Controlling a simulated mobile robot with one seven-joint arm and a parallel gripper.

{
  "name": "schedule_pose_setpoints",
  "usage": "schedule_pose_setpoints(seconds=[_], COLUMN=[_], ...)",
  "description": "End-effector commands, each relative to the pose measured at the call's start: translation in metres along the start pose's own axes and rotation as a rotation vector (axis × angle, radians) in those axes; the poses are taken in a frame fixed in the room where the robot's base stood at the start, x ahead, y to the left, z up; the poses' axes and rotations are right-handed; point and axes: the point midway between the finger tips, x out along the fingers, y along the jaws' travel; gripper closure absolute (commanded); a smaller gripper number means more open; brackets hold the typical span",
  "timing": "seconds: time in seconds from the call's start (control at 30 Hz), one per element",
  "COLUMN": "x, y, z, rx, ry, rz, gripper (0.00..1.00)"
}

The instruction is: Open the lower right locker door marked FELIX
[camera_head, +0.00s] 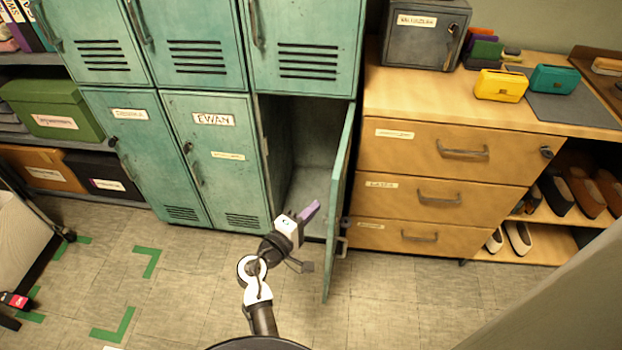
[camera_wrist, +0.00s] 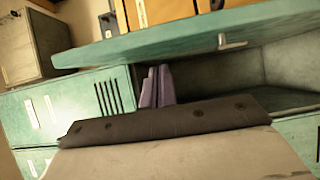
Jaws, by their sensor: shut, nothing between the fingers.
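The lower right locker door (camera_head: 341,190) stands wide open, hinged at its right side and swung out toward me, seen almost edge-on. Its name label is hidden. In the wrist view the door (camera_wrist: 170,42) runs across the top as a teal panel. The locker's inside (camera_head: 308,175) is exposed and looks empty where visible; it also shows in the wrist view (camera_wrist: 300,58). My gripper (camera_head: 312,209), with purple fingers, is at the locker opening, left of the door. Its fingers (camera_wrist: 157,86) are together and empty. I cannot tell whether they touch the door.
The closed EWAN locker (camera_head: 213,160) is left of the opening, with other closed lockers above and beside it. A wooden drawer cabinet (camera_head: 440,150) stands right of the open door, bearing a grey safe (camera_head: 425,35). The floor (camera_head: 400,305) in front is clear.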

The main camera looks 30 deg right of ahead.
Motion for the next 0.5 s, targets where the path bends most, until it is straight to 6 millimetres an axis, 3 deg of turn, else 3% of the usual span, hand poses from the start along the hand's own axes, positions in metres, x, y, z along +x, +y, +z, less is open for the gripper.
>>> schedule_pose_setpoints(seconds=[0.3,0.5], x=[0.0,0.0], y=[0.082,0.118], z=[0.0,0.0], rx=[0.006,0.004], ry=[0.0,0.0], rz=[0.003,0.003], gripper=[1.0,1.0])
